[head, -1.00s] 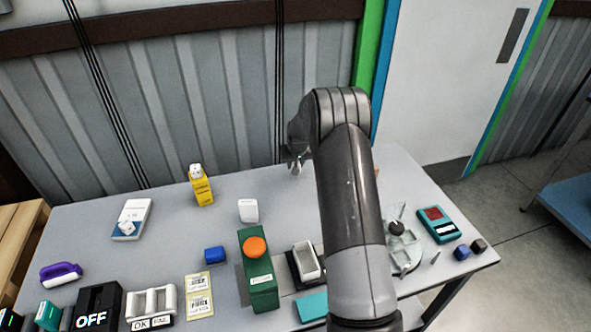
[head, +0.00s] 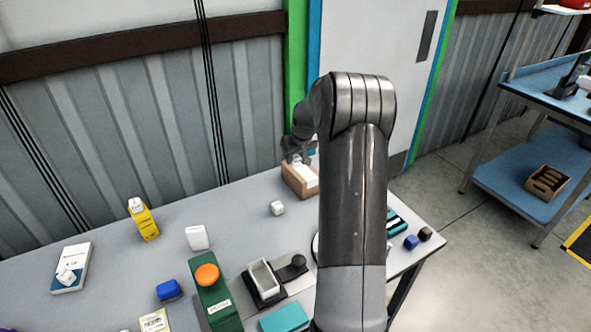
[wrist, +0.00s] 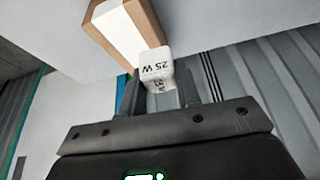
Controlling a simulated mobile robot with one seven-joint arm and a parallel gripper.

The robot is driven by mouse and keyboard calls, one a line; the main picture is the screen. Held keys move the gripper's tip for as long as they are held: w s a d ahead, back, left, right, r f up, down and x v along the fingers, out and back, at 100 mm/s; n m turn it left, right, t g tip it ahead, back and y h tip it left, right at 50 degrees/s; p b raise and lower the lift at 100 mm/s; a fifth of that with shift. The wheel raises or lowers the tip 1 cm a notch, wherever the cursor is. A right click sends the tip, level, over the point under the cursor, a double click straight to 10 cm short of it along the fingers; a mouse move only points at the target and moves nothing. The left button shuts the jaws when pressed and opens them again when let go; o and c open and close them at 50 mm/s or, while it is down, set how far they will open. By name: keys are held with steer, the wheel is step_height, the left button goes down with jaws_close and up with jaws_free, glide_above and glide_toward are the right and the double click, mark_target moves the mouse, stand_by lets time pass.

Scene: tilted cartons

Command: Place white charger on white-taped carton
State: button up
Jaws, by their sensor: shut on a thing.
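The white charger (wrist: 157,68), a small white block marked "25 W", is between the fingers of my gripper (wrist: 158,92) in the wrist view. My gripper (head: 298,158) is shut on it; in the head view the charger shows only as a small pale patch. The white-taped carton (head: 292,181) is brown with a white strip along its top and stands near the back right of the table. My gripper is at its far upper end. In the wrist view the charger overlaps the end of the carton (wrist: 97,27); I cannot tell whether they touch.
A small white block (head: 277,208) lies left of the carton. Similar blocks sit on the yellow carton (head: 147,225) and the white-and-blue box (head: 77,262). My arm hides part of the table.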

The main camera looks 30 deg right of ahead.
steer(key=s+d+r, duration=0.5)
steer(key=s+d, duration=0.1)
steer(key=d, duration=0.5)
glide_above(301, 168)
steer(key=shift+n, duration=0.4)
steer(key=f, duration=0.6)
steer(key=shift+s+f, duration=0.2)
steer(key=shift+w+f, duration=0.1)
steer(key=shift+f, duration=2)
steer(key=shift+f, duration=0.15)
steer(key=o, duration=1)
